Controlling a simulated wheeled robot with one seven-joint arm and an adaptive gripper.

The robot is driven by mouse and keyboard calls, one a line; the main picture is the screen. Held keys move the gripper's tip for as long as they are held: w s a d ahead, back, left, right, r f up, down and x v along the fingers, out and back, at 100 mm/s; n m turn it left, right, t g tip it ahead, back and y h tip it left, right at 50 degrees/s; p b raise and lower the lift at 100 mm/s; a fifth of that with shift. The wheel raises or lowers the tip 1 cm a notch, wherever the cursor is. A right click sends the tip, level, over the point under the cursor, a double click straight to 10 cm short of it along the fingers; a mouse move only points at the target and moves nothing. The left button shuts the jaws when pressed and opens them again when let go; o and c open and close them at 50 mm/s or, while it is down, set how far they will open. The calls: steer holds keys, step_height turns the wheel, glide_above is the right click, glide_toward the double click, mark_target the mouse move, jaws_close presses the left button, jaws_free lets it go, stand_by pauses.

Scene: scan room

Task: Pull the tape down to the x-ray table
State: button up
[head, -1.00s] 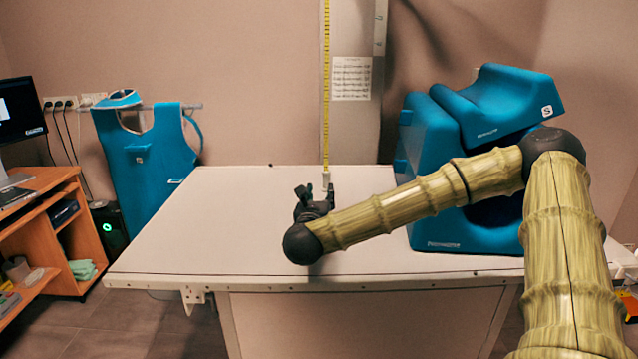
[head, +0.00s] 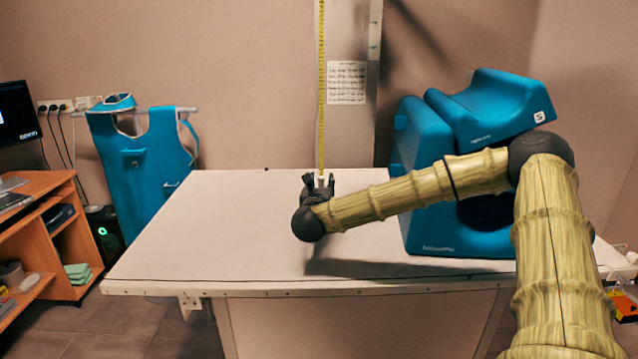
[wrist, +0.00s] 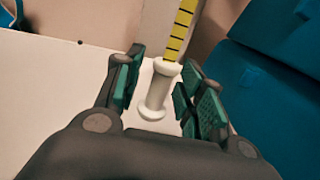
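The yellow tape (head: 321,90) with black marks hangs straight down in front of the grey column, over the x-ray table (head: 200,230). A white spool-shaped handle (wrist: 158,88) is at its lower end. My gripper (wrist: 164,92) is open, with one finger on each side of the handle. A gap shows between the left finger and the handle; the right finger pads are closer, and I cannot tell if they touch it. In the head view, my gripper (head: 319,184) is above the table's far part, and its fingers partly hide the handle.
Blue foam positioners (head: 445,190) stand on the table's right side, behind my arm. A blue apron (head: 145,165) hangs on a rail at the left. A wooden desk (head: 40,225) stands at far left. The table's left and middle are clear.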

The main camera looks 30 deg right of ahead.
steer(key=shift+w+d, duration=0.15)
jaws_close()
step_height(320, 180, down, 5)
steer(key=b, duration=0.4)
steer(key=shift+b, duration=0.3)
steer(key=shift+r, duration=0.1)
